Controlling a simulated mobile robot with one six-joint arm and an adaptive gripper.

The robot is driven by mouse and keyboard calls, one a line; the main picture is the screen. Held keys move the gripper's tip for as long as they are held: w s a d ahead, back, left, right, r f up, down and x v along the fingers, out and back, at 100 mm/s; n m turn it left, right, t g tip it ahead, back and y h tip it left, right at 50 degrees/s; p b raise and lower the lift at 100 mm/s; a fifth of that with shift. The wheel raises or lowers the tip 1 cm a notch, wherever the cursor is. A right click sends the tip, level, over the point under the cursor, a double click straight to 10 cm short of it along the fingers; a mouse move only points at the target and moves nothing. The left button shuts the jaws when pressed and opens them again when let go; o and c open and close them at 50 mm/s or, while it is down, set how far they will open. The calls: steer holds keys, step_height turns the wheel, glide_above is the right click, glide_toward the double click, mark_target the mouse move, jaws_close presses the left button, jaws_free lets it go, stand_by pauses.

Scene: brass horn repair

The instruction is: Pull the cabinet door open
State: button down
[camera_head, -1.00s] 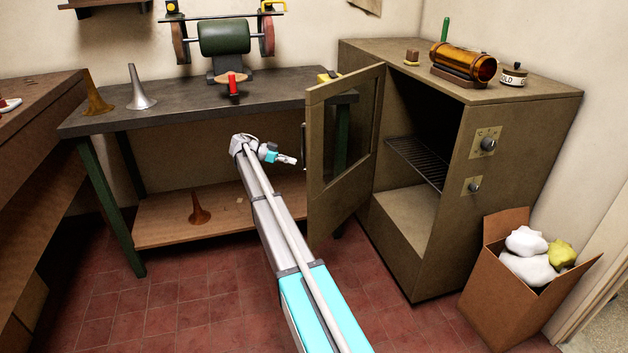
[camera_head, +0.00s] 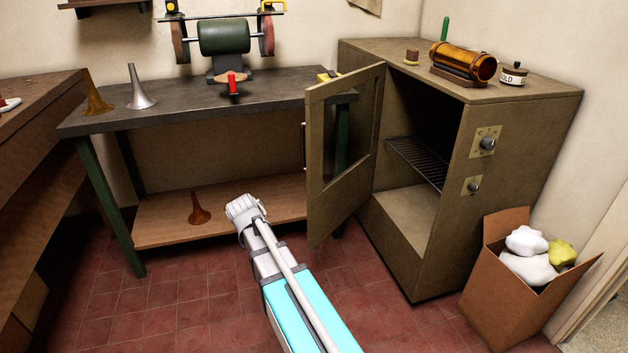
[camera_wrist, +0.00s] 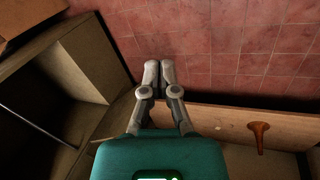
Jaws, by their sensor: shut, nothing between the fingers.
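The cabinet (camera_head: 420,250) stands at the right, with its door (camera_head: 318,205) swung wide open to the left. The door has a window and a thin upright handle (camera_head: 304,147) on its left side. The dark interior and a wire rack (camera_head: 420,160) show. In the wrist view the open cabinet interior (camera_wrist: 85,60) fills the left side. My gripper (camera_wrist: 158,68) is shut and empty above the floor, apart from the door handle. In the head view my arm's end is left of the door and lower than the handle; the fingers are hidden there.
A workbench (camera_head: 190,100) with a grinder (camera_head: 226,40) and two horn bells stands behind. A brass bell (camera_head: 199,210) sits on its lower shelf (camera_head: 255,215). A cardboard box (camera_head: 510,295) of rags stands right of the cabinet. Red tiled floor (camera_head: 170,310) is clear at the left.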

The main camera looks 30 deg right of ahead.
steer(key=s+a+f+n+t+y, duration=0.1)
steer(key=s+a+n+y, duration=0.35)
steer(key=s+a, duration=0.45)
steer(key=w+d+r+m+t+h+b, duration=0.1)
steer(key=w+d+m+t+h, duration=0.15)
steer(key=w+d, duration=0.5)
steer(key=w+d+r+m+t+h+b, duration=0.1)
steer(key=w+d+m+t+h+b, duration=0.25)
steer(key=d, duration=0.75)
steer(key=w+d+r+n+t+b, duration=0.15)
steer(key=w+d+r+t, duration=0.25)
steer(key=d+r+t, duration=0.4)
steer(key=w+d+r+n+t+b, duration=0.1)
steer(key=w+d+r+n+t, duration=0.35)
steer(key=d, duration=0.55)
steer(key=s+d+f+n+g+y+b, duration=0.1)
steer(key=s+f+n+y, duration=0.3)
steer(key=y, duration=0.7)
steer(key=shift+s+d+f+n+b, duration=0.35)
steer(key=shift+s+d+f+b, duration=0.15)
steer(key=shift+d+f+b, duration=0.3)
steer(key=shift+w+a+g+y, duration=0.1)
steer(key=shift+a+g+y, duration=0.05)
steer(key=shift+g+y, duration=0.1)
